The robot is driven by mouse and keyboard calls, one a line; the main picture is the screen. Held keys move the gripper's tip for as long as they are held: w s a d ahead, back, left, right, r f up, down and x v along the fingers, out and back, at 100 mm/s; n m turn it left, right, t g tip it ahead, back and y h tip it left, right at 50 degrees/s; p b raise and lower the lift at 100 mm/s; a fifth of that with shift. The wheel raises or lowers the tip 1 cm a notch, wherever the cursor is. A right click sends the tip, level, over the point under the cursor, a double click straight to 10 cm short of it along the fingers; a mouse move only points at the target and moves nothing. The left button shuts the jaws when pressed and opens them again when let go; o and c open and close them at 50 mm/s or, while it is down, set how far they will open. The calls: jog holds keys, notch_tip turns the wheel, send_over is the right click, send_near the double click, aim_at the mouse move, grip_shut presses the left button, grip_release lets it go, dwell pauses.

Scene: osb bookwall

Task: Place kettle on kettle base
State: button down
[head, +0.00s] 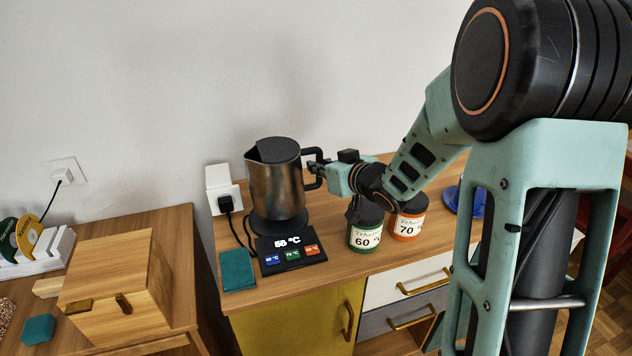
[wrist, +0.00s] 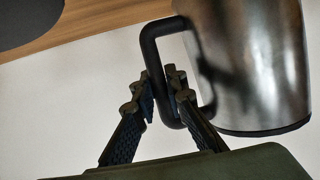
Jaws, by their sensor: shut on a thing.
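The kettle (head: 275,190) is brushed metal with a black lid and black handle. It is upright, directly over the round black kettle base (head: 279,223). I cannot tell whether its bottom touches the base or hangs just above it. The base has a display panel (head: 290,250) in front, reading 58 °C, with coloured buttons. My gripper (head: 318,170) reaches in from the right and is shut on the kettle's handle. In the wrist view my gripper's fingers (wrist: 160,94) close on both sides of the handle bar, and the kettle body (wrist: 250,65) fills the right side.
A teal block (head: 238,269) lies left of the panel. A plugged-in socket (head: 223,190) is behind, and a wooden box (head: 115,290) is on the left table.

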aim_at(319, 178)
jog(key=shift+w+a+f+b, duration=0.1)
jog(key=shift+a+f+b, duration=0.1)
jog(key=shift+f, duration=0.7)
jog(key=shift+w+a+f+b, duration=0.1)
jog(key=shift+a+f+b, duration=0.1)
jog(key=shift+f, duration=0.7)
jog(key=shift+f, duration=0.2)
jog(key=c, duration=2)
grip_release()
jog(key=shift+f, duration=0.1)
jog(key=shift+o, duration=0.2)
jog(key=shift+s+d+r, duration=0.1)
jog(key=shift+r, duration=0.15)
jog(key=p+v, duration=0.1)
jog(key=v, duration=1.1)
jog(key=shift+f, duration=0.1)
